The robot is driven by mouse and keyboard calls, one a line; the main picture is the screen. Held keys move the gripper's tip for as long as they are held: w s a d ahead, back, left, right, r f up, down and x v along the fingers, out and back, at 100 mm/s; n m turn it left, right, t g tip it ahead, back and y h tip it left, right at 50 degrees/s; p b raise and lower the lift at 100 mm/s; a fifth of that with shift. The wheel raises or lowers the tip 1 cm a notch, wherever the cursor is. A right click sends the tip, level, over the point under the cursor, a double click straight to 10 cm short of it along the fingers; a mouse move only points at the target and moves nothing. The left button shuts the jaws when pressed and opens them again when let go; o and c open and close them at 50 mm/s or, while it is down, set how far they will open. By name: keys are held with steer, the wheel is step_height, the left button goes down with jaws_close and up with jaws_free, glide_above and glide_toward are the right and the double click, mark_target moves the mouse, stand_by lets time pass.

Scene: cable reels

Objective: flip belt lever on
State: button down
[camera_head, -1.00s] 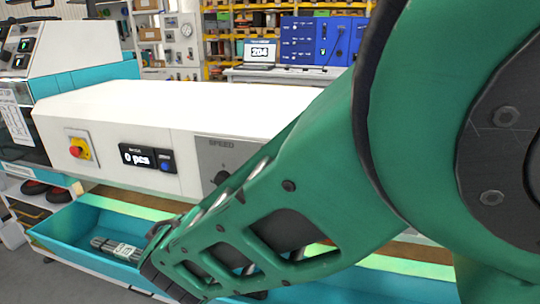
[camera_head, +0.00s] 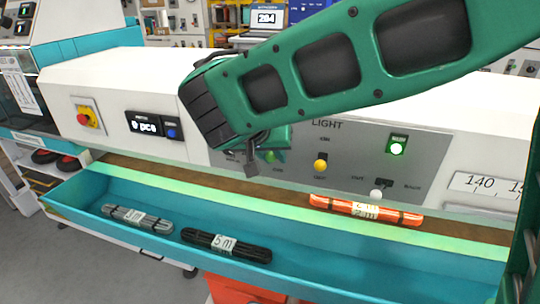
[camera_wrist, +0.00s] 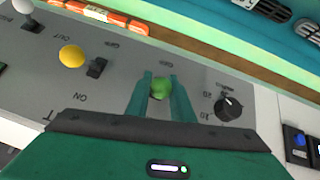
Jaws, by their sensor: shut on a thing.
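The grey control panel (camera_head: 355,155) on the white machine carries knobbed levers. A lever with a green knob (camera_head: 270,157) is at its left; the knob also shows in the wrist view (camera_wrist: 161,88). My gripper (camera_head: 258,158) is at this lever, and in the wrist view its two green fingers (camera_wrist: 161,95) stand on either side of the green knob, shut on it. The lever's name label is hidden by my gripper. A brown belt (camera_head: 200,188) runs below the panel.
A yellow-knobbed lever (camera_head: 320,165) under "LIGHT" and a white-knobbed lever (camera_head: 376,194) stand to the right. A black dial (camera_wrist: 229,107) is close beside the fingers. An orange cable bundle (camera_head: 365,209) lies on the belt; grey (camera_head: 138,219) and black (camera_head: 226,244) bundles lie in the teal trough (camera_head: 320,265).

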steer(key=shift+w+a+r, duration=0.1)
steer(key=shift+a+r, duration=0.1)
steer(key=shift+r, duration=0.05)
steer(key=c, duration=1.6)
jaws_free()
steer(key=shift+o, duration=0.2)
steer(key=shift+d+f, duration=0.1)
steer(key=v, duration=1)
steer(key=shift+s+r, duration=0.25)
